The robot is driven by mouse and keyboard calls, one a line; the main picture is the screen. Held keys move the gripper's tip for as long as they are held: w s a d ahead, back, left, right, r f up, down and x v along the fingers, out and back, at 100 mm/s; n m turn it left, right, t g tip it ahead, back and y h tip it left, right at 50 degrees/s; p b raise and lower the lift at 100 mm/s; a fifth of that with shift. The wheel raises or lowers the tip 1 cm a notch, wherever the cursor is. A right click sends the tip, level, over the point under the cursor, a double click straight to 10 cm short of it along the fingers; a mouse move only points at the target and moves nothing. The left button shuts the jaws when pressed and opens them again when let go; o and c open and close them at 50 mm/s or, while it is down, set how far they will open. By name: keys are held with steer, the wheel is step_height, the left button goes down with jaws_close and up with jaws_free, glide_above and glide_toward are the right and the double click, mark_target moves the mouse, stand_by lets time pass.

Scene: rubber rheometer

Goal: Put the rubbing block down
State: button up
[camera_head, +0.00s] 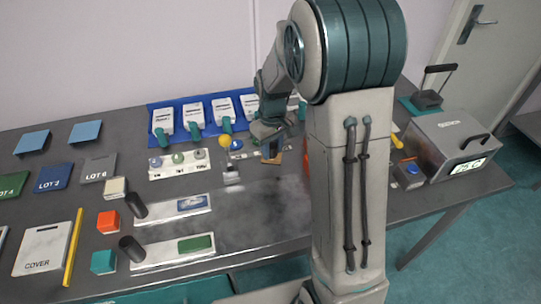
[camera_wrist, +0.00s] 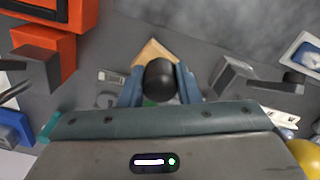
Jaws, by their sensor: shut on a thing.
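My gripper (camera_wrist: 160,84) points down, its two blue fingers closed on either side of a black round knob (camera_wrist: 160,76). A tan block (camera_wrist: 152,52) shows just beyond the knob and seems to belong to it as the rubbing block; most of it is hidden. In the head view my gripper (camera_head: 270,142) is over the middle of the dark table (camera_head: 255,210), with a tan edge of the block (camera_head: 272,159) below it. I cannot tell whether the block touches the table.
A grey metal block (camera_head: 231,174) stands left of my gripper. A yellow ball (camera_head: 226,141) is close by. White trays with a blue pad (camera_head: 193,203) and a green pad (camera_head: 195,243) lie left. An orange device (camera_wrist: 50,45) is at the wrist view's upper left. Table front centre is clear.

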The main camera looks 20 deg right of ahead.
mark_target(271, 158)
steer(key=shift+w+a+f, duration=0.15)
steer(key=shift+a, duration=0.05)
steer(key=shift+f+p, duration=0.3)
steer(key=shift+f, duration=1.65)
steer(key=shift+f, duration=0.2)
steer(key=o, duration=1)
steer(key=shift+r, duration=0.15)
